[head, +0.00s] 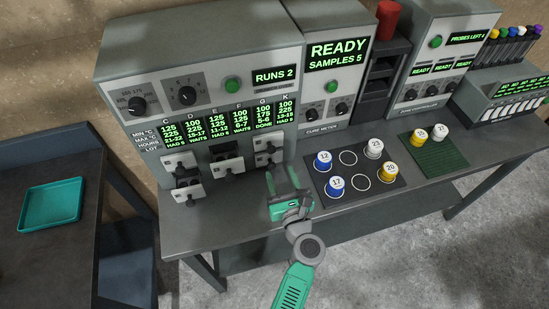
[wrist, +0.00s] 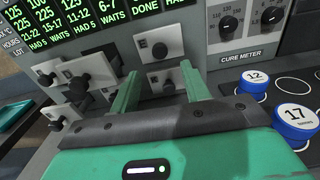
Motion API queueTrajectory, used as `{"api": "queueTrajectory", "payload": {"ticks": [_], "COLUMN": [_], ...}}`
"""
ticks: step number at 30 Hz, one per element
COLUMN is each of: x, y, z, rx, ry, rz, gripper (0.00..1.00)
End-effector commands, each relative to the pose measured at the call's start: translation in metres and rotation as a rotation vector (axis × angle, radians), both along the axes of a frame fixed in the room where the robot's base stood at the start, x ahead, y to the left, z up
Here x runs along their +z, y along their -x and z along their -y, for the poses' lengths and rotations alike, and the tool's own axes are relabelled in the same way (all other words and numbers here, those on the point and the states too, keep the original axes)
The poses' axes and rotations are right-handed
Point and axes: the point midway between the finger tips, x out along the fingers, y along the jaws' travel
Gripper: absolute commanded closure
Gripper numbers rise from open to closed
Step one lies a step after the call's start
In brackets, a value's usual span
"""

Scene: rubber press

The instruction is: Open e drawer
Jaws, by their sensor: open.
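The grey oven unit has small white drawer fronts with dark knobs. In the wrist view, the upper drawer front in the right column (wrist: 140,46) bears a small mark that looks like E; I cannot read it surely. It also shows in the head view (head: 263,145). A second drawer front (wrist: 153,83) lies just below it. My gripper (head: 281,174) is open and empty, its green fingers pointing toward the right column. In the wrist view my gripper (wrist: 159,72) has its fingers either side of the lower drawer's knob in the picture, apparently short of it.
Other drawer fronts (head: 182,163) stand to the left. The display panel (head: 225,125) is above them. The cure meter (head: 325,95) stands to the right. A dark mat (head: 340,200) with several numbered cups lies right of my gripper. A teal tray (head: 50,205) is on the left table.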

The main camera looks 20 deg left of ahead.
Motion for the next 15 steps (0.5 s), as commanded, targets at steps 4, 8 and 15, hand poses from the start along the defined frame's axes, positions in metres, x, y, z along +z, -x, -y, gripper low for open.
{"api": "queueTrajectory", "payload": {"ticks": [4, 8, 15], "x": [0.001, 0.000, 0.001], "y": [-0.020, -0.039, -0.059], "z": [-0.016, -0.031, -0.046], "rx": [0.002, 0.002, 0.001], "ry": [0.002, 0.003, 0.005], "rz": [0.004, 0.005, 0.005], "gripper": [0.53, 0.53, 0.53]}}
